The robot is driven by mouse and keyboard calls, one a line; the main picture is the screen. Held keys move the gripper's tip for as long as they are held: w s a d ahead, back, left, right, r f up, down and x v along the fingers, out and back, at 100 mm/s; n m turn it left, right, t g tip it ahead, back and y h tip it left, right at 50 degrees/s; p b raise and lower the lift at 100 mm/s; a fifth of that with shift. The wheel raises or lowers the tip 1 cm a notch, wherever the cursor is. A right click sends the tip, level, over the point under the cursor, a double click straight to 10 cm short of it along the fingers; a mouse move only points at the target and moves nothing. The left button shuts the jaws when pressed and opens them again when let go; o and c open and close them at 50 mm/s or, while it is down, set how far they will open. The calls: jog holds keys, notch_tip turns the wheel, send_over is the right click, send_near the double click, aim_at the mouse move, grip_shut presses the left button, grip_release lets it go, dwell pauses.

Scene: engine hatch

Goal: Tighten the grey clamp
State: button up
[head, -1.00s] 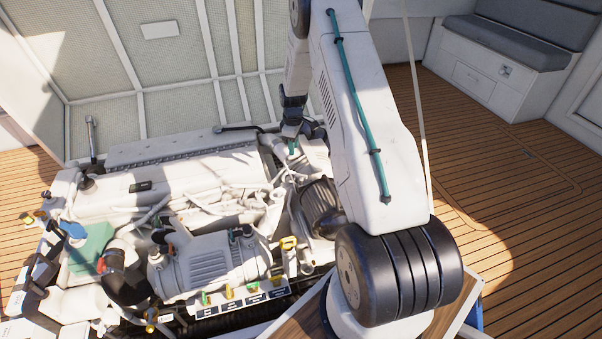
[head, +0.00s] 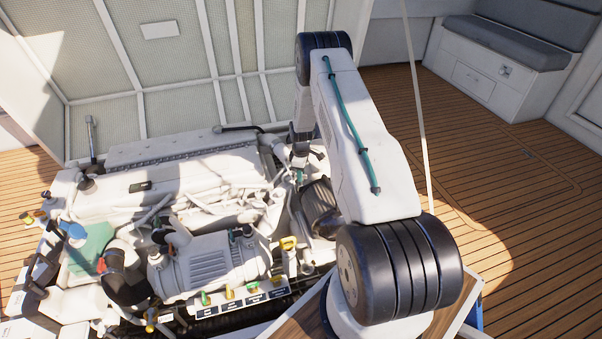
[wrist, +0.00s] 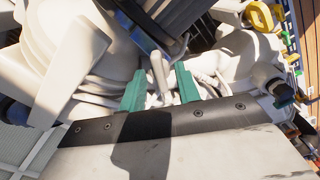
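My gripper (wrist: 160,70) is open in the wrist view, with its two teal fingers apart. A pale grey-white lever or pin (wrist: 158,66) shows between and beyond the fingertips; I see no finger touching it. I cannot tell for certain whether it is part of the grey clamp. In the head view my gripper (head: 299,174) is down at the right rear of the engine, small and partly shaded, beside the pale hoses. No grey clamp stands out clearly in the head view.
The white engine (head: 160,185) fills the hatch, with pale pipes crowded around the gripper. A dark ribbed cylinder (head: 320,205) lies just right of it. A yellow handle (wrist: 262,16) shows at the wrist view's upper right. The raised hatch lid (head: 180,60) stands behind.

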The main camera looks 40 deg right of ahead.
grip_shut()
jog(key=shift+m, duration=0.3)
jog(key=m, duration=1.1)
dwell(0.4)
jog(key=shift+m, duration=0.3)
grip_release()
